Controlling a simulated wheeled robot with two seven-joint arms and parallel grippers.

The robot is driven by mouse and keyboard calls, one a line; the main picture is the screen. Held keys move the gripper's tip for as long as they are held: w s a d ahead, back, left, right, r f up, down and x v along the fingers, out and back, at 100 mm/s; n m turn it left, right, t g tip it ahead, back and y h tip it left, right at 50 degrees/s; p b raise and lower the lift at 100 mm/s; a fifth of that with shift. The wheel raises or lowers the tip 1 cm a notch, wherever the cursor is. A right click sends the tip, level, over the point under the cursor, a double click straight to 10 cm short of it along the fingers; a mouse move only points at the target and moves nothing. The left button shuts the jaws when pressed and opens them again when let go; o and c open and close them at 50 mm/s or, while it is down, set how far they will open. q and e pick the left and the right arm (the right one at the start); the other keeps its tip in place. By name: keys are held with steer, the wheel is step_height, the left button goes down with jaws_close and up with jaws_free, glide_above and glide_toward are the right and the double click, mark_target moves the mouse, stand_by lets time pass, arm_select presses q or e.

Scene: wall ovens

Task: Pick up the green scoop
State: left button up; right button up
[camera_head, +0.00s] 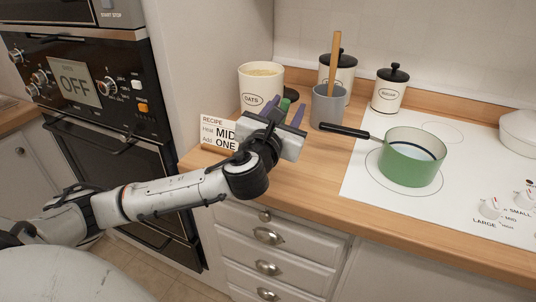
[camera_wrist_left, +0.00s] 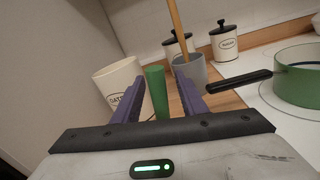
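The green scoop (camera_wrist_left: 156,92) shows in the left wrist view as an upright green handle between the two purple fingers of my left gripper (camera_wrist_left: 159,80). There is a visible gap to the finger on each side, so the gripper looks open around the handle and not closed on it. The lower part of the scoop is hidden by the gripper. My right gripper is not in view.
The oats canister (camera_head: 258,88) stands behind the left gripper. A grey cup (camera_head: 327,108) with a wooden utensil is just right of it. A green pot (camera_head: 412,165) sits on the white cooktop, its black handle (camera_head: 343,130) pointing toward the cup. A recipe card (camera_head: 218,131) stands left.

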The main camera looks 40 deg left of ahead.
arm_select(q)
jaws_close()
stand_by(0.3)
